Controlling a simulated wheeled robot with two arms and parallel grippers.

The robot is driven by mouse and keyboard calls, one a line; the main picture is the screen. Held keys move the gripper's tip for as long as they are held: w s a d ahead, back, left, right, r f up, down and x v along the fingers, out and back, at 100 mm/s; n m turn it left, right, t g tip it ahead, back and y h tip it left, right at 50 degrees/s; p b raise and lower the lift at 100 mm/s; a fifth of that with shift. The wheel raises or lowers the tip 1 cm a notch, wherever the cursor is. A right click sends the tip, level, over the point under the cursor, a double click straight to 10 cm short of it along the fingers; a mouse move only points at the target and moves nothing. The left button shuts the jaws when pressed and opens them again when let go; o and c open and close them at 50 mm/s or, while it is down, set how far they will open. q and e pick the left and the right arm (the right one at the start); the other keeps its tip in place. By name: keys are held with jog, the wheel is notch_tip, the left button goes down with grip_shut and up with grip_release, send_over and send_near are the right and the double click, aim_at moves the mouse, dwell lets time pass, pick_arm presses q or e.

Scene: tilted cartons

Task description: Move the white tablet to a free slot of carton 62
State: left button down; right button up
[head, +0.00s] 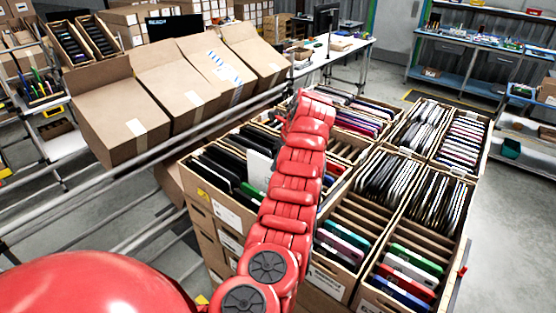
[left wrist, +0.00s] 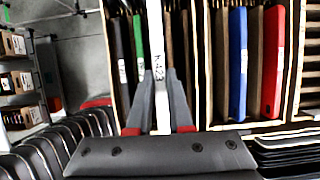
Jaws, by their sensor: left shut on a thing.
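In the left wrist view my left gripper (left wrist: 161,104) is shut on a narrow white tablet (left wrist: 155,42) seen edge-on, with a small printed label on its edge. The tablet stands over a slotted carton, with a green tablet (left wrist: 139,45) and a dark one beside it on the left. I cannot tell how deep it sits in a slot. In the head view my red arm reaches over the cartons and its hand is hidden. I cannot read which carton is 62. My right gripper is not in view.
Nearby slots hold a blue tablet (left wrist: 238,60) and a red tablet (left wrist: 272,60), with some empty slots between. Full cartons of upright tablets (head: 418,125) stand at the right. Tilted brown cartons (head: 180,85) rest on a rack at the left.

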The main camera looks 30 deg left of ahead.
pick_arm(q)
jog(key=shift+f+b, duration=1.3)
jog(key=shift+f, duration=4.05)
jog(key=shift+f, duration=0.3)
jog(key=c, duration=0.8)
grip_release()
jog(key=shift+o, duration=0.2)
